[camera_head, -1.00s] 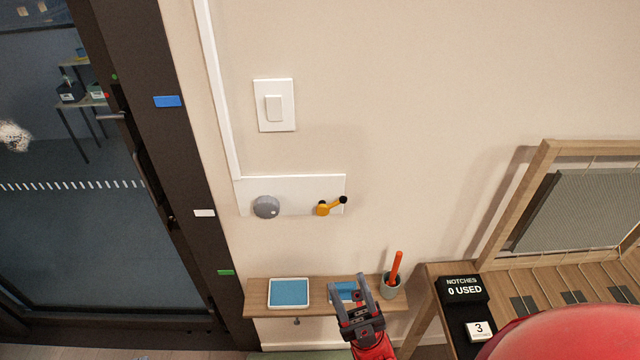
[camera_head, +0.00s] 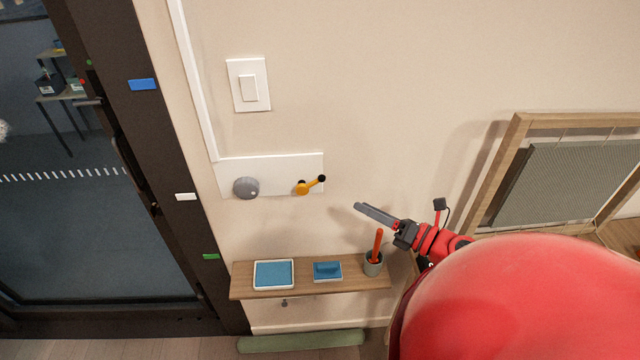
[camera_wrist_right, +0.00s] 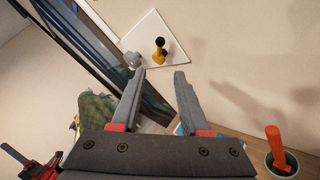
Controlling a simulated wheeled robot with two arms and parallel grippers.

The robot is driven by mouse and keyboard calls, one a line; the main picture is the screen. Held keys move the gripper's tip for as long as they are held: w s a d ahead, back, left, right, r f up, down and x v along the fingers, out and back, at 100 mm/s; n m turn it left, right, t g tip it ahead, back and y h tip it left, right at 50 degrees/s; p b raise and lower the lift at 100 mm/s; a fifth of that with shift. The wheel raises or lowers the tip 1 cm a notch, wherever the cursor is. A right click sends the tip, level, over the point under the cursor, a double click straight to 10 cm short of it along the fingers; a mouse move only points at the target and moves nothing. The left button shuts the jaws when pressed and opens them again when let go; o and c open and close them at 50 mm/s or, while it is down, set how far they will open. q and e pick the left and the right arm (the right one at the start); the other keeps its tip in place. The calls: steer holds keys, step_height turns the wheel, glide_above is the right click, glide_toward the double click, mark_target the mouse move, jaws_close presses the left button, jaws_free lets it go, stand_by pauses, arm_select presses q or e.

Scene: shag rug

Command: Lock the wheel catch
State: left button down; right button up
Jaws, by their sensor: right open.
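A white wall plate (camera_head: 275,182) carries a grey round knob (camera_head: 246,188) and a yellow lever (camera_head: 302,188) with a black tip, which points right and slightly up. I cannot tell which part is the wheel catch. My right gripper (camera_head: 362,210) is in front of the wall, to the right of and slightly below the lever, touching nothing. In the right wrist view its two fingers (camera_wrist_right: 160,80) are apart with nothing between them. The yellow lever (camera_wrist_right: 159,54) and the grey knob (camera_wrist_right: 133,59) show beyond the fingertips there.
Below the plate, a wooden shelf (camera_head: 240,281) holds a blue-topped tray (camera_head: 273,274), a blue block on a small tray (camera_head: 327,270) and a cup (camera_head: 373,264) with an orange stick. A light switch (camera_head: 249,85) is above. A dark-framed glass door stands left, a wooden frame (camera_head: 512,150) right.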

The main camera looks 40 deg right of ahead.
steer(key=p+x, duration=0.3)
steer(key=x, duration=1)
steer(key=shift+a, duration=0.1)
steer(key=shift+c, duration=0.2)
jaws_close()
